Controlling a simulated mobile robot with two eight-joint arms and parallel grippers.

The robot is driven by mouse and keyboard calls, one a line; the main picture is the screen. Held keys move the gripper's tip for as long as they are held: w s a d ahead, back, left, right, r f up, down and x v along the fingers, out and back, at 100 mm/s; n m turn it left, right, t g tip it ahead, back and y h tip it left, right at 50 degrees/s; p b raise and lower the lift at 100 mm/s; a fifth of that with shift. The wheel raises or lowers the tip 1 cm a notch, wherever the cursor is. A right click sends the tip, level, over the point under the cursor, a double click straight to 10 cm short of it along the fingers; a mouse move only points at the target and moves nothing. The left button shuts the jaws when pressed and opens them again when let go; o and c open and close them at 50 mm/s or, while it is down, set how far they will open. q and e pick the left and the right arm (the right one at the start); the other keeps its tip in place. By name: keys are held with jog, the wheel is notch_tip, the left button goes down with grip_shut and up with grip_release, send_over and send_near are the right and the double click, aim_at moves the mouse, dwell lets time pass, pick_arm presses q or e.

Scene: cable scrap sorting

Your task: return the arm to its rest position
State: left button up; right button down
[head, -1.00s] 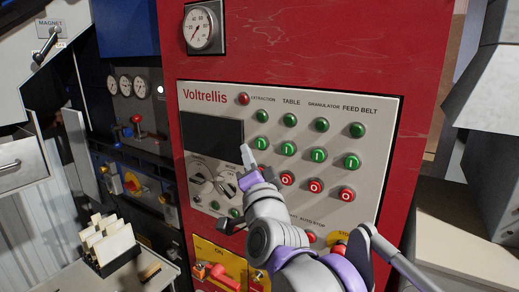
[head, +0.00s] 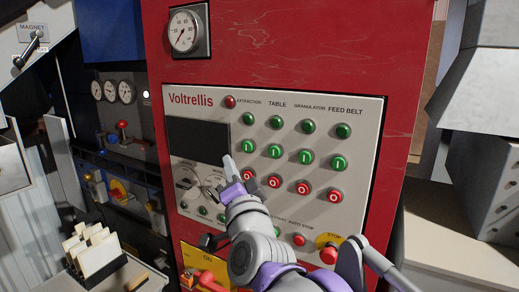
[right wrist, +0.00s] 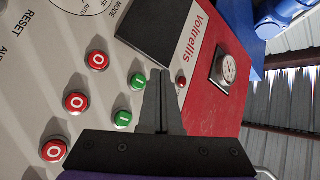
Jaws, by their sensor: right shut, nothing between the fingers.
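My right arm reaches up from the bottom of the head view, and its gripper (head: 228,165) is in front of the control panel (head: 365,110). The gripper also shows in the right wrist view (right wrist: 162,75), with its fingers shut together and nothing between them. Its tip overlaps the panel near the dark screen (head: 198,139) and the green buttons. I cannot tell the exact gap to the panel. My left gripper is not in view.
The panel sits on a red cabinet (head: 290,40) with a round gauge (head: 185,31). Red buttons and a yellow-backed stop button (head: 328,255) are close to the arm. At lower left, a rack of pale cards (head: 95,250) stands on a bench. A grey cabinet (head: 495,175) is at right.

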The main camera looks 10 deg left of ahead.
jog(key=s+d+f+n+g+h, duration=0.1)
jog(key=d+f+n+g, duration=0.1)
jog(key=d+f, duration=0.35)
jog(key=s+d+f+n+g, duration=0.1)
jog(key=d+f+n+g, duration=0.15)
jog(key=f, duration=0.55)
jog(key=s+d+f+g+h, duration=0.2)
jog(key=s+d+f, duration=0.5)
jog(key=f, duration=0.3)
jog(key=s+d+f+n+g+h, duration=0.1)
jog(key=s+d+f+g+h, duration=0.2)
jog(key=s+d+f, duration=0.4)
jog(key=s+d+f+g+h, duration=0.2)
jog(key=s+d+f, duration=0.5)
jog(key=f, duration=0.7)
jog(key=d+g, duration=0.1)
jog(key=d, duration=0.1)
jog(key=shift+s+d+f+n+h, duration=0.15)
jog(key=shift+d+f+n+h, duration=0.1)
jog(key=shift+d+n+h, duration=0.1)
